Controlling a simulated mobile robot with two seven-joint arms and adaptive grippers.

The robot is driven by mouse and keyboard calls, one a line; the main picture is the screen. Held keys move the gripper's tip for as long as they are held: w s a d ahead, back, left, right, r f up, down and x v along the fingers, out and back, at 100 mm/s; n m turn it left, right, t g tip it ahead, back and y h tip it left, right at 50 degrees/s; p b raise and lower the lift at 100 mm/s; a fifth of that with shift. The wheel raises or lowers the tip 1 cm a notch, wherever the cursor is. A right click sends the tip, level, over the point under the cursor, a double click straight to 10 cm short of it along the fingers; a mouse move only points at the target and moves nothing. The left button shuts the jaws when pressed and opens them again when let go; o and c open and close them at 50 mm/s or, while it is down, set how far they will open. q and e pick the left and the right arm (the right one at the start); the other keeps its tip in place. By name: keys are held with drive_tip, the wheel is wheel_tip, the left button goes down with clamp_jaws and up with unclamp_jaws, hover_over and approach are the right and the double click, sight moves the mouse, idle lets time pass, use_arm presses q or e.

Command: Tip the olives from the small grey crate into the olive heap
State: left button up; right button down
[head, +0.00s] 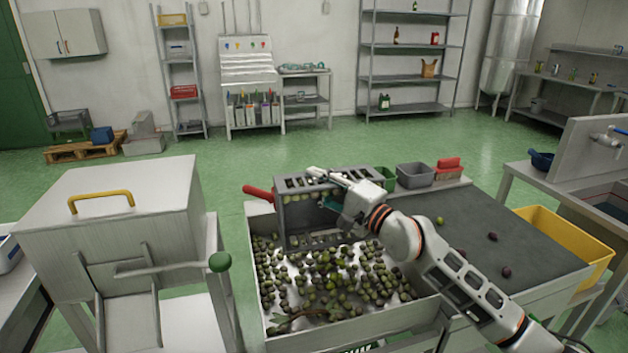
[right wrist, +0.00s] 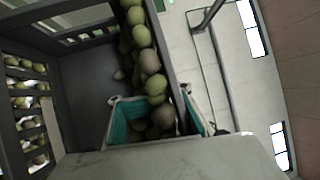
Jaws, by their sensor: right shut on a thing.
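The small grey crate (head: 296,214), with slotted sides, is held over the back part of the olive heap (head: 335,285). It looks tilted onto its side. My right gripper (head: 333,198) is shut on the crate's edge. In the right wrist view the crate (right wrist: 88,75) fills the left part, and green and brownish olives (right wrist: 145,62) lie in a row along one wall. More olives sit between the teal finger pads of the gripper (right wrist: 160,118). The heap lies in a pale open bin (head: 385,318), with some leaves at the front. My left gripper is not in view.
A dark sorting table (head: 480,235) with a few loose olives adjoins the bin's right side. A yellow tub (head: 555,235) stands beyond it. Another grey box (head: 415,175) and a red item (head: 449,165) sit behind. A metal machine (head: 110,225) with a green-knobbed lever stands left.

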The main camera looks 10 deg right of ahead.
sight(325, 185)
drive_tip(key=shift+s+t+y+b, duration=0.3)
drive_tip(key=shift+s+y+b, duration=0.15)
drive_tip(key=shift+s, duration=0.1)
drive_tip(key=shift+s+r+n+t+b, duration=0.1)
drive_tip(key=shift+s+n+t+b, duration=0.2)
drive_tip(key=shift+s+n+b, duration=0.35)
drive_tip(key=shift+s+r+y, duration=0.1)
drive_tip(key=shift+s+y, duration=0.2)
drive_tip(key=shift+y, duration=0.05)
drive_tip(key=shift+s+r+n+b, duration=0.25)
drive_tip(key=shift+s+b, duration=0.1)
drive_tip(key=shift+s, duration=0.05)
drive_tip(key=shift+d, duration=0.1)
idle(0.5)
